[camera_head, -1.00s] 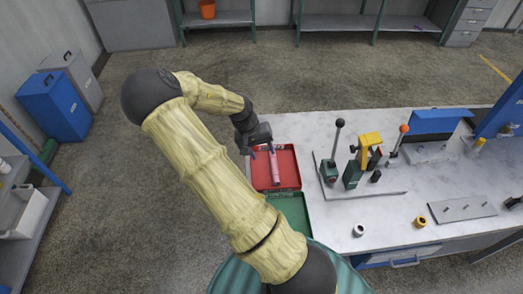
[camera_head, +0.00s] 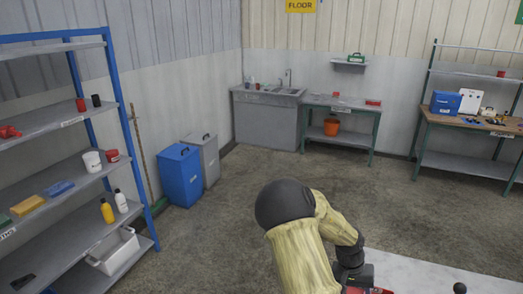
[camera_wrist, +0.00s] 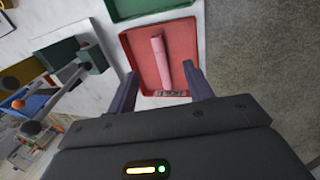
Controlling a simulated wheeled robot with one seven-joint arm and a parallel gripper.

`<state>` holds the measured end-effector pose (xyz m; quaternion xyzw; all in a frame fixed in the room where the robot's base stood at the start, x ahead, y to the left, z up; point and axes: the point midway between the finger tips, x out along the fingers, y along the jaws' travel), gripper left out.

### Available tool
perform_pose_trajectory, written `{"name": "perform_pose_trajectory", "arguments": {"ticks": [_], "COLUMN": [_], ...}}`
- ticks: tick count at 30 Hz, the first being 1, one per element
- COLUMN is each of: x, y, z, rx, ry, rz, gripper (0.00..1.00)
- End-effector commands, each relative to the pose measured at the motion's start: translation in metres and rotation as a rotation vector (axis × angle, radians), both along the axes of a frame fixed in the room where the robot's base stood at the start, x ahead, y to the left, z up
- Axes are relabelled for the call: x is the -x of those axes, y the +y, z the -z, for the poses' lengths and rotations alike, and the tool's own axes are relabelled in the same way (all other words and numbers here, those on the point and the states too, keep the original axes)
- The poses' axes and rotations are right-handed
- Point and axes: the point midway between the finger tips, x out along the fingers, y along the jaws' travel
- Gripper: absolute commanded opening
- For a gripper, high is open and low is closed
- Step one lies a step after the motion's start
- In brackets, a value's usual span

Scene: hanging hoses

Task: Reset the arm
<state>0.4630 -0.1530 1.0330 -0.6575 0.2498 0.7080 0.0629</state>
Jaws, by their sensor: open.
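My arm rises from the bottom of the head view and bends down to the right. In the wrist view my gripper (camera_wrist: 161,72) is open, with its two dark fingers apart and nothing held between them. Beyond the fingers, a pink cylinder-like piece (camera_wrist: 160,55) lies in a red tray (camera_wrist: 135,50). A green tray (camera_wrist: 128,8) is beside the red tray at the top edge. In the head view the gripper end is mostly cut off by the bottom edge.
The pale worktop (camera_head: 425,275) shows at the bottom right, with fixtures at the left of the wrist view. A blue-framed shelf (camera_head: 75,125) stands left, with a blue bin (camera_head: 180,175) and a grey bin (camera_head: 208,158) behind. Open floor lies between these and the back benches.

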Motion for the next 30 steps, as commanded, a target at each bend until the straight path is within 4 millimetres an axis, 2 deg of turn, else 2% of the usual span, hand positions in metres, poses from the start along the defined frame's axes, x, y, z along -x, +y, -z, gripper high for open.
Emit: {"name": "perform_pose_trajectory", "arguments": {"ticks": [8,18,24,30], "x": [0.033,0.071,0.097,0.114], "y": [0.051,0.112,0.139,0.152], "z": [-0.028,-0.084,-0.118,-0.136], "rx": [-0.156,-0.253,-0.246,-0.217], "ry": [-0.036,-0.147,-0.236,-0.294], "rz": [-0.051,-0.232,-0.372,-0.468], "gripper": [0.51,0.51,0.51,0.51]}}
